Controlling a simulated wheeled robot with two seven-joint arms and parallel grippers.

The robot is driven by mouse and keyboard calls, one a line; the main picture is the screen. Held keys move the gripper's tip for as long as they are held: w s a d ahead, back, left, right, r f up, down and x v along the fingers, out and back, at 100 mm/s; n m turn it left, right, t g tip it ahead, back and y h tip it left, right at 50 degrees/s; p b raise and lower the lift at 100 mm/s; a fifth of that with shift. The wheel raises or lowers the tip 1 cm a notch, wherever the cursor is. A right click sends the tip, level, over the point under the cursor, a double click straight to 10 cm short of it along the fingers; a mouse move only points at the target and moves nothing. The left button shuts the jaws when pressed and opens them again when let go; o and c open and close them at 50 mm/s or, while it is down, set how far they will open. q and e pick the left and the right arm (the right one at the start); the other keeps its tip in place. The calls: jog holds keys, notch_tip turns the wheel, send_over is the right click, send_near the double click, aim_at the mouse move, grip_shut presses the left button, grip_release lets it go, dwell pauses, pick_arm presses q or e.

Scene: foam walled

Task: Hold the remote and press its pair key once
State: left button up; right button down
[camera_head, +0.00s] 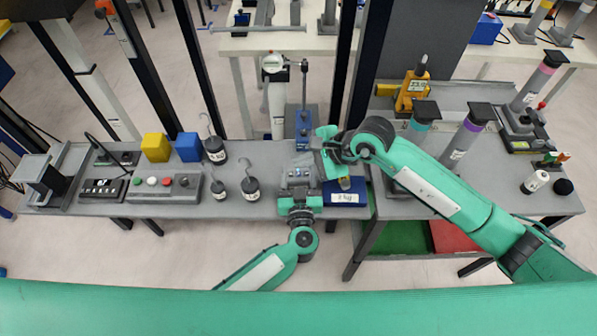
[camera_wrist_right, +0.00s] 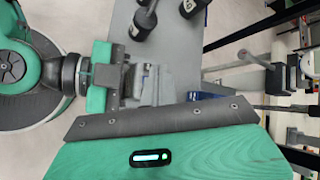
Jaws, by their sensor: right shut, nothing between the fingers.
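My left gripper (camera_head: 298,176) is over the front of the bench, reaching in from below. Its jaws are dark and small in the head view, and I cannot tell whether they are open or shut. It also shows in the wrist view (camera_wrist_right: 134,84). I cannot make out the remote or its pair key clearly; if it is at the left jaws, it is hidden or too small to tell. My right gripper (camera_head: 319,145) is shut and empty, just behind and to the right of the left one. Its own fingertips are hidden in the wrist view.
On the bench (camera_head: 265,205) stand dark hooked weights (camera_head: 250,188), yellow (camera_head: 156,147) and blue (camera_head: 188,147) blocks and a button box (camera_head: 165,184). A blue labelled box (camera_head: 345,198) is close to the right of the left gripper. A blue-based stand (camera_head: 304,125) rises behind.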

aim_at(303, 176)
jog(key=shift+r, duration=1.8)
pick_arm(q)
jog(key=o, duration=1.1)
jog(key=shift+o, duration=0.2)
